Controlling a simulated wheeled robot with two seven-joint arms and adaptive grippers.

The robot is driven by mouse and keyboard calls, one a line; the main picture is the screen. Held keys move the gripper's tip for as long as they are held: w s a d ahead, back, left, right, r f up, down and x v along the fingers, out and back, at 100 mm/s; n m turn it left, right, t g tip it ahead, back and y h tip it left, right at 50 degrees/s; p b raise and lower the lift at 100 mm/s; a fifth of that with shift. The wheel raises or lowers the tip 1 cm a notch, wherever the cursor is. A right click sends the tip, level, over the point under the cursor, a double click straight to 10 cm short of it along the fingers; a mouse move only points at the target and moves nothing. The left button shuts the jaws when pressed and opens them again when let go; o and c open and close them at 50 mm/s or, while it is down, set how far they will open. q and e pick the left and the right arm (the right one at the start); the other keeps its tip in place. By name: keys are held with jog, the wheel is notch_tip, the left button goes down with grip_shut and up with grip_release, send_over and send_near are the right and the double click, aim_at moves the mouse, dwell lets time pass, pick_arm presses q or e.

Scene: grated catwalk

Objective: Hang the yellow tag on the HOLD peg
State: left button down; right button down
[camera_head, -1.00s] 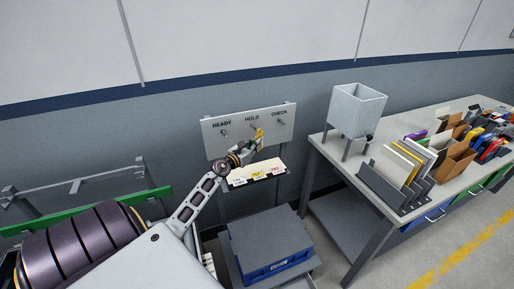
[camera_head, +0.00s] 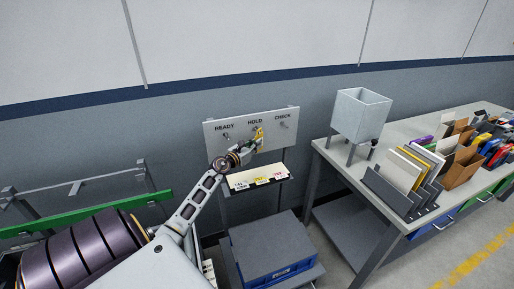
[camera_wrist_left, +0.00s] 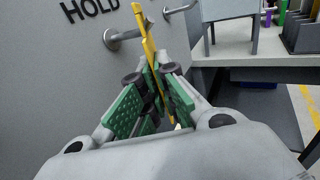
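My left gripper (camera_head: 253,146) is shut on the thin yellow tag (camera_head: 260,133) in front of the grey peg board (camera_head: 233,141). In the left wrist view the tag (camera_wrist_left: 150,48) stands up edge-on between the green finger pads (camera_wrist_left: 151,76). The HOLD peg (camera_wrist_left: 124,38) sticks out from the board just left of the tag, its tip close to the tag's edge. I cannot tell whether they touch or whether the peg is through the tag's hole. In the head view the gripper and tag largely hide the HOLD peg. My right gripper is out of view.
The READY peg (camera_head: 227,135) and CHECK peg (camera_head: 284,126) show bare. A small shelf (camera_head: 241,177) with white, yellow and pink labels sits below the board. A grey-topped blue crate (camera_head: 267,245) stands under it. A workbench (camera_head: 340,149) with a hopper (camera_head: 361,115) is at right.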

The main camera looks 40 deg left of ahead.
pick_arm(q)
jog(key=shift+w+a+f+b, duration=0.2)
jog(key=shift+w+a+b, duration=0.05)
jog(key=shift+a+b, duration=0.2)
jog(key=shift+w+a+f+b, duration=0.2)
jog(key=shift+a+b, duration=0.25)
dwell(0.5)
jog(key=c, duration=1.6)
grip_release()
jog(key=shift+o, duration=0.2)
jog(key=shift+s, duration=0.1)
jog(key=s, duration=1.1)
jog(key=shift+s+d, duration=0.2)
jog(key=shift+s, duration=0.15)
jog(key=shift+r, duration=0.1)
